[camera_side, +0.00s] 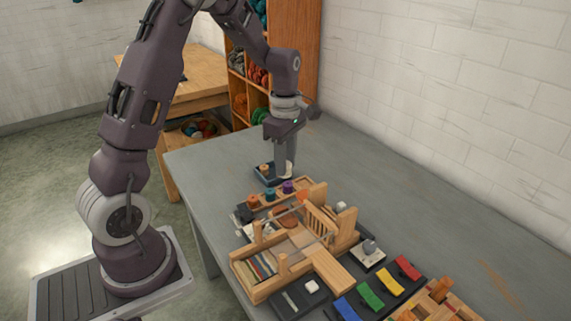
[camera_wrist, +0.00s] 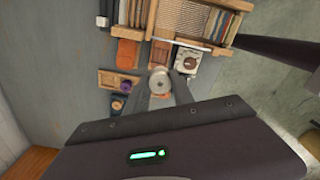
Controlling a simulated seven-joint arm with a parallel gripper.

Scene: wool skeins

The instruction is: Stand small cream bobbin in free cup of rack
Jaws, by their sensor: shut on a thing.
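The small cream bobbin (camera_wrist: 159,83) shows end-on as a pale disc between my fingertips in the wrist view. My gripper (camera_side: 285,172) is shut on it, pointing down over the dark tray (camera_side: 260,178) behind the rack. In the side view the bobbin is a small pale patch at the fingertips, hard to make out. The wooden rack (camera_side: 303,182) holds an orange bobbin (camera_side: 253,201), a teal bobbin (camera_side: 270,194) and a purple bobbin (camera_side: 287,187). Its right end, beside the purple one, looks free. In the wrist view the rack (camera_wrist: 105,79) lies left of my fingers.
A tan bobbin (camera_side: 264,167) is at the tray beside my fingers. A wooden loom (camera_side: 327,263) stands in front of the rack, its posts rising above it. Coloured blocks (camera_side: 372,294) lie at the front right. The grey table (camera_side: 400,190) is clear to the right.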

